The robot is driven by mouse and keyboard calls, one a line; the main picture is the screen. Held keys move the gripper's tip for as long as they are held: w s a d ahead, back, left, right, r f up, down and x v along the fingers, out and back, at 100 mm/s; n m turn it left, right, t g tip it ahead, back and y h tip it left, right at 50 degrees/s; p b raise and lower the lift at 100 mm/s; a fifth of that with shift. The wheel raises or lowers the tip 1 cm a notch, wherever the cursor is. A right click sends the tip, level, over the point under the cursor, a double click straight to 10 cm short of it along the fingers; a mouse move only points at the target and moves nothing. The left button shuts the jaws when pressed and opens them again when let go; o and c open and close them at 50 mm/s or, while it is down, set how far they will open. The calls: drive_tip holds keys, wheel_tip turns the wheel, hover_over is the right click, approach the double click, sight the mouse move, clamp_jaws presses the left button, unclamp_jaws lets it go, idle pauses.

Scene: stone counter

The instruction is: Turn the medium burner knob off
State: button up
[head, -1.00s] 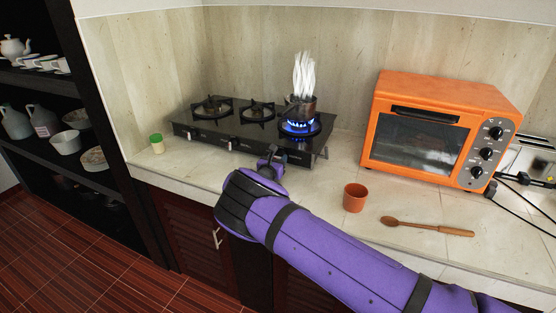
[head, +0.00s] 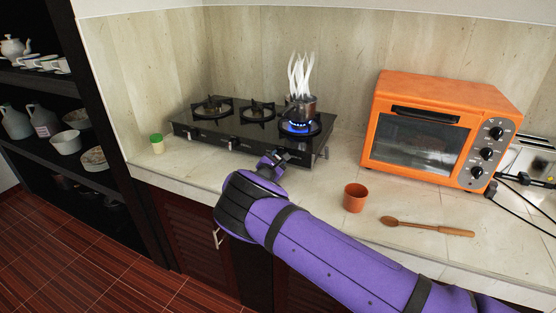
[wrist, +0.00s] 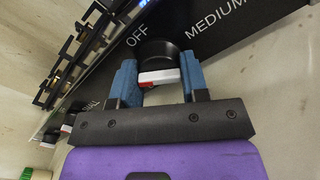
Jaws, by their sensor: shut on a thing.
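The black stove (head: 240,128) stands against the back wall, with a blue flame (head: 297,127) on its right burner. My gripper (head: 274,160) is at the stove's front panel, below the lit burner. In the wrist view, its two blue fingers (wrist: 160,80) are closed on either side of a knob (wrist: 159,76) with a black round base and a white and red grip. The label OFF (wrist: 137,35) is just above left of the knob, and MEDIUM (wrist: 214,22) is to its right. In the head view my gripper hides this knob.
An orange toaster oven (head: 430,135), a terracotta cup (head: 355,198) and a wooden spoon (head: 425,226) are to the right on the counter. A green-lidded jar (head: 157,144) stands at left. The counter before the stove is clear.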

drive_tip(key=m, duration=1.1)
drive_tip(key=shift+m, duration=0.5)
drive_tip(key=o, duration=0.9)
drive_tip(key=shift+r, duration=0.1)
